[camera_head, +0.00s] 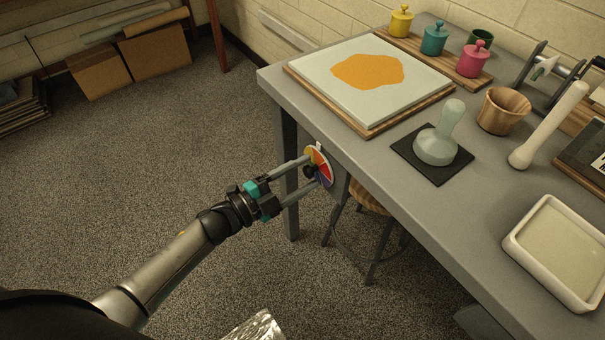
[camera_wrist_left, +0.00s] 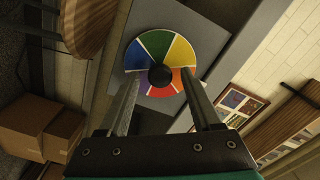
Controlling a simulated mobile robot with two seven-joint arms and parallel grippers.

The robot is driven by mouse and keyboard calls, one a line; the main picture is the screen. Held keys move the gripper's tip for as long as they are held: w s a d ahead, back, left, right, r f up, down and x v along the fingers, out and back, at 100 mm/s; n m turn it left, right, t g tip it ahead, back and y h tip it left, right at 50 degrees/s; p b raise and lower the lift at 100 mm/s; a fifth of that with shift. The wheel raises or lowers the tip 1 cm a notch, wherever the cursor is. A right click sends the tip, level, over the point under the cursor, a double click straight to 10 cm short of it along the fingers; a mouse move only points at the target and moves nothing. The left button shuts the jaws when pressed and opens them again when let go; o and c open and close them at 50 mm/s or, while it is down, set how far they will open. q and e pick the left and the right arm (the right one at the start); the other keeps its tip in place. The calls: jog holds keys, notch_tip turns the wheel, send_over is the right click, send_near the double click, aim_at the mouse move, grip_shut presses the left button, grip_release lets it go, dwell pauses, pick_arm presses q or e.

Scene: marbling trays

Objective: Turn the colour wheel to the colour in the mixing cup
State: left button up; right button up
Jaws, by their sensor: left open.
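In the left wrist view the wheel (camera_wrist_left: 152,50) shows green, yellow, orange, red, purple and blue wedges around a black knob (camera_wrist_left: 160,75). My left gripper (camera_head: 311,170) is open, its fingers on either side of the knob; whether they touch it I cannot tell. An open wooden cup (camera_head: 503,112) stands on the table; its contents are hidden. I cannot tell if it is the mixing cup. My right gripper is not in view.
On the table (camera_head: 400,215) are a tray with an orange patch (camera_head: 318,68), a glass muller (camera_head: 437,140) on a dark mat, a pestle (camera_head: 550,125), lidded pots, a dark green cup (camera_head: 480,39) and a white tray (camera_head: 515,240). A stool (camera_head: 372,203) stands below.

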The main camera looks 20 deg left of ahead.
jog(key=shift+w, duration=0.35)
pick_arm(q)
jog(key=shift+s+a, duration=0.1)
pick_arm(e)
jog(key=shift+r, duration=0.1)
pick_arm(q)
jog(key=shift+s+a, duration=0.2)
jog(key=shift+s, duration=0.05)
jog(key=p+v, duration=0.2)
jog(key=v, duration=1.2)
jog(key=shift+s, duration=0.15)
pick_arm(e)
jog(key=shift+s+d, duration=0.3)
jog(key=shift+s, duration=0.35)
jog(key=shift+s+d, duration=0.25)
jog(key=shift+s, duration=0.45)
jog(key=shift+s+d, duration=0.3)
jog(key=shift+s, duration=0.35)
pick_arm(q)
jog(key=shift+a, duration=0.1)
